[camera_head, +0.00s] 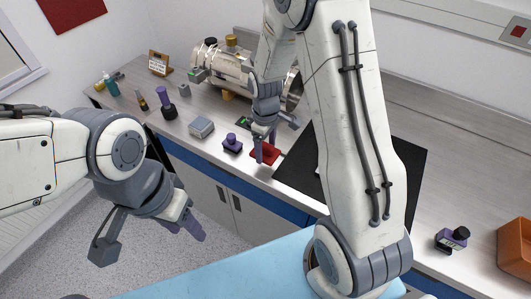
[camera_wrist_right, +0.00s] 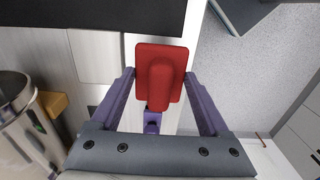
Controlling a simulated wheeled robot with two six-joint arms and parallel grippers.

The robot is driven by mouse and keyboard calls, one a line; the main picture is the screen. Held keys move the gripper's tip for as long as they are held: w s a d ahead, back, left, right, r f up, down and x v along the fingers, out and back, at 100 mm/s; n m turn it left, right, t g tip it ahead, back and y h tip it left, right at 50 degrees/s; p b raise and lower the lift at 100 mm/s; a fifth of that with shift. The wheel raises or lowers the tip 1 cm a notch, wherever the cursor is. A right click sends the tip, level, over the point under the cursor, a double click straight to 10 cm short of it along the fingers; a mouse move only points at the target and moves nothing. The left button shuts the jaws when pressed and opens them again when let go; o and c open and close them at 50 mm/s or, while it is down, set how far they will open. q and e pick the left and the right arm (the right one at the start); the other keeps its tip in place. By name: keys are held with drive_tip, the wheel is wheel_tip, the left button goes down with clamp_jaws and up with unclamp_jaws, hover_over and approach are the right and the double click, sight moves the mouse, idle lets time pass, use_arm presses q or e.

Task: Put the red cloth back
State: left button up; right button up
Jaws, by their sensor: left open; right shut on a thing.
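The red cloth (camera_head: 267,154) is by the counter's front edge, beside the black mat (camera_head: 295,178). In the right wrist view the cloth (camera_wrist_right: 174,62) is a red pad with a raised ridge, between the two purple fingers. My right gripper (camera_head: 264,150) is shut on it; in the wrist view its fingertips (camera_wrist_right: 160,76) are at the cloth's two sides. I cannot tell whether the cloth touches the counter. My left gripper (camera_head: 148,240) is open and empty over the floor, well away from the counter. My right arm hides part of the mat.
A metal burner chamber (camera_head: 228,66) lies behind. Several bottles stand further left.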

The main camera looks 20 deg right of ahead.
sight(265, 156)
wheel_tip(265, 156, down, 4)
drive_tip(key=shift+r+p, duration=0.1)
drive_tip(key=shift+p, duration=0.5)
drive_tip(key=shift+f, duration=0.2)
